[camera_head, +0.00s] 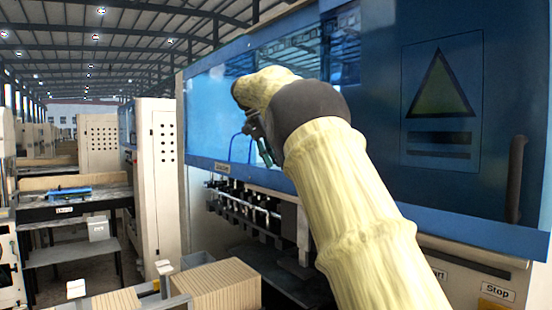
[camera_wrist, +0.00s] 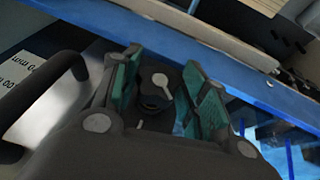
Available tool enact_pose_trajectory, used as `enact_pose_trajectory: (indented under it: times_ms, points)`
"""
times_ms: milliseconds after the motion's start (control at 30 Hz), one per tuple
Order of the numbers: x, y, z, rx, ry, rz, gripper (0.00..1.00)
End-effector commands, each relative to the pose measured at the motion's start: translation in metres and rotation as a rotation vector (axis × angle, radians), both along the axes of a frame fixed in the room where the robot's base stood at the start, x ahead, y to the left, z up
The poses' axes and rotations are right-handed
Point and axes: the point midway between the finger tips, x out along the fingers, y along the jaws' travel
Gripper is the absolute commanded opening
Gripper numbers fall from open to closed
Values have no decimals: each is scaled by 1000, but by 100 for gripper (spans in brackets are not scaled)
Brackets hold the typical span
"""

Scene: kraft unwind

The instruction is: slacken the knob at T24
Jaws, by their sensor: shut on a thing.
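A dark round knob with a white pointer mark (camera_wrist: 158,88) sits between the green-padded fingers of my gripper (camera_wrist: 163,68) in the wrist view. The fingers stand on either side of the knob and are shut on it. A short white mark shows on the dark plate just below the knob. No T24 label is readable. In the head view my gripper (camera_head: 260,138) is small and partly covered by my arm, in front of the blue machine panel. The knob cannot be made out there.
A blue machine cover (camera_head: 215,110) with a yellow-green triangle sign (camera_head: 445,88) fills the right. In the wrist view a dark curved handle (camera_wrist: 50,95) and a white printed label (camera_wrist: 22,80) lie left of my gripper. Cardboard stacks (camera_head: 215,285) stand low in front.

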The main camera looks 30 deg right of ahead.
Motion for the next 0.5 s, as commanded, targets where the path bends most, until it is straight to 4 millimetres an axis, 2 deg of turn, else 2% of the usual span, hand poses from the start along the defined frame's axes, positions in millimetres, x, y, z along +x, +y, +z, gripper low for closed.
enact_pose_trajectory:
  times_ms: [200, 233, 300, 333, 500]
  points:
    - [0, -1, 2, -3, -4, 0, 20]
    - [0, -1, 2, -3, -4, 0, 49]
    - [0, -1, 2, -3, -4, 0, 62]
    - [0, -1, 2, -2, -4, 0, 66]
    - [0, 0, 1, -1, -2, 0, 66]
